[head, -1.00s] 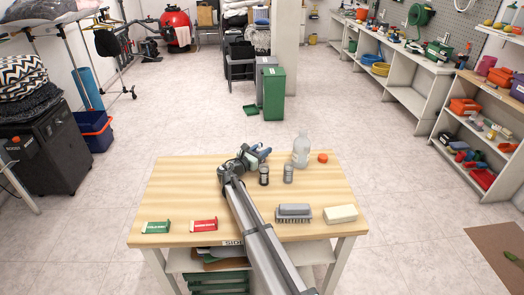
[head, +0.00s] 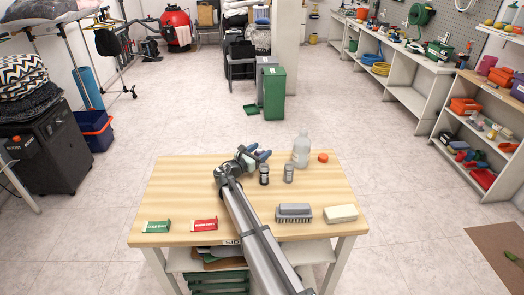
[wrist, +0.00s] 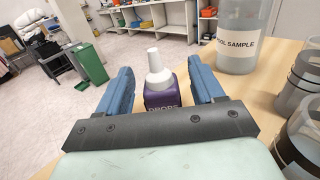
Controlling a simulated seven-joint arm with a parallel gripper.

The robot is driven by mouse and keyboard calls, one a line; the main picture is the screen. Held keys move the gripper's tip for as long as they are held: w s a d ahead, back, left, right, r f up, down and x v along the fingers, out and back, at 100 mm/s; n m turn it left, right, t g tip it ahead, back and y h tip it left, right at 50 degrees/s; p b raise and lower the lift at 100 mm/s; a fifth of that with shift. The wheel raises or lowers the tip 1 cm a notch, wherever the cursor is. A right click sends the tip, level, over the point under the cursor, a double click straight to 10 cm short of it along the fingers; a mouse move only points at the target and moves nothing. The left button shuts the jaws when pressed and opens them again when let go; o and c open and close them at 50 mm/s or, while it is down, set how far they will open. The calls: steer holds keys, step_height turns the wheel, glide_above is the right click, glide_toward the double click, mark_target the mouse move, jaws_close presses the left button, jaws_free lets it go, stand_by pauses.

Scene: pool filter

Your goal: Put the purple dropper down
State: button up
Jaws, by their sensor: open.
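The purple dropper (wrist: 160,99), a small bottle with a white pointed cap, is upright between my fingers in the wrist view. Its lower part is hidden behind the gripper's dark bar. My gripper (wrist: 160,72) is open, with a blue finger on each side of the bottle and gaps visible at both sides. In the head view my gripper (head: 259,153) is low over the back middle of the wooden table (head: 180,190); the dropper cannot be made out there. I cannot tell whether its base touches the table.
The table's left side is clear.

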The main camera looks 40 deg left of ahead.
steer(key=s, duration=1)
steer(key=shift+s, duration=0.2)
